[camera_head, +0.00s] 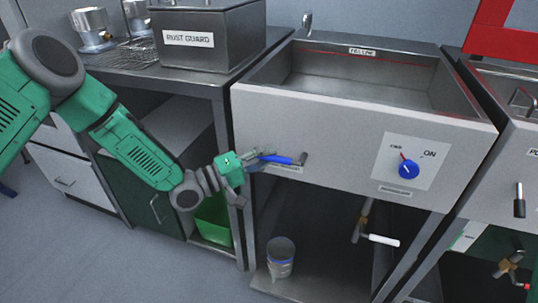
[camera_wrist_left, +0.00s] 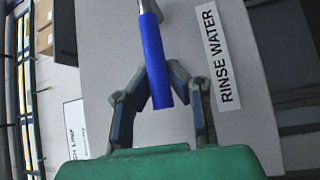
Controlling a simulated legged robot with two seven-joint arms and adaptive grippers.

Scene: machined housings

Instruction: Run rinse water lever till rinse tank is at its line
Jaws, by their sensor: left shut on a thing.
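The rinse water lever (camera_head: 277,159) has a blue handle and sticks out from the front panel of the rinse tank (camera_head: 290,115), pointing left. My left gripper (camera_head: 258,162) is shut on the handle. In the left wrist view the blue handle (camera_wrist_left: 153,45) runs between the fingertips (camera_wrist_left: 160,84), beside a "RINSE WATER" label (camera_wrist_left: 217,55). The tank is an open metal basin with a red line along its inner walls and a "FILL LINE" label (camera_head: 362,51). I cannot make out a water surface in it. A spout (camera_head: 307,21) stands at its back edge. My right gripper is out of view.
A blue knob (camera_head: 409,169) marked "ON" is on the same panel. Below are a white-handled drain valve (camera_head: 383,240) and a metal bucket (camera_head: 280,258). A "RUST GUARD" box (camera_head: 210,58) stands on the left counter. Another tank (camera_head: 520,145) adjoins at right.

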